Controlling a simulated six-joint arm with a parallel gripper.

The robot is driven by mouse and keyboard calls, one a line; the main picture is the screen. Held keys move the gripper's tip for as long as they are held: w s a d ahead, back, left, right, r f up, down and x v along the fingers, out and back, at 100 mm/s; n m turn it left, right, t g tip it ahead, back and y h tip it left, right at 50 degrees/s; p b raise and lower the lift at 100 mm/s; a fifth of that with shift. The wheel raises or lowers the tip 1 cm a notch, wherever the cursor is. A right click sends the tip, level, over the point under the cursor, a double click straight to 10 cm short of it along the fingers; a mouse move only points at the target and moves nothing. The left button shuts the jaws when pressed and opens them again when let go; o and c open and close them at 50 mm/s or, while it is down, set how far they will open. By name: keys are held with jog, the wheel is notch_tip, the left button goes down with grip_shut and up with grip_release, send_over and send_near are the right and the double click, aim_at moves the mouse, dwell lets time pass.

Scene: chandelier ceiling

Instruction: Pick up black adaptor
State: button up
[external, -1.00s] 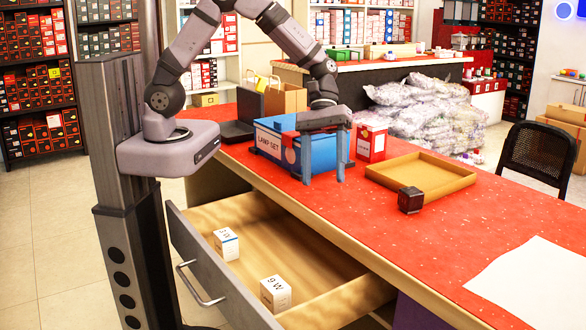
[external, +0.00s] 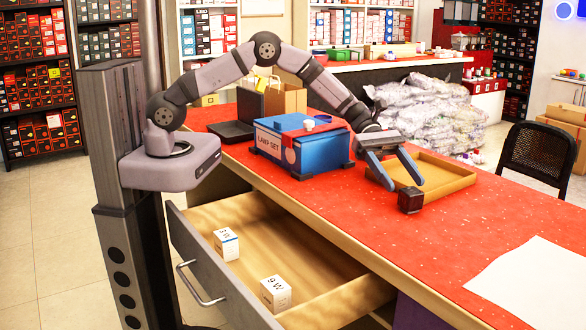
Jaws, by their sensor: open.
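The black adaptor (external: 410,200) is a small dark cube-like block on the red tabletop, at the near corner of the shallow cardboard tray. My gripper (external: 405,187) is open, with its two blue-grey fingers angled down toward the adaptor. One fingertip is close to the adaptor's upper right side and the other is to its left. I cannot tell whether either finger touches it.
The tan tray (external: 452,184) lies right behind the adaptor. A blue lamp set box (external: 318,152) stands to the left. Below the table edge, an open drawer (external: 250,262) holds two small white boxes. A white sheet (external: 535,285) lies at the right; the red tabletop between is clear.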

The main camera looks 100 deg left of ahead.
aim_at(407, 187)
jog(key=shift+b+x, duration=0.55)
jog(key=shift+x, duration=1.45)
jog(key=shift+b+x, duration=1.05)
jog(key=shift+x, duration=1.95)
jog(key=c, duration=1.1)
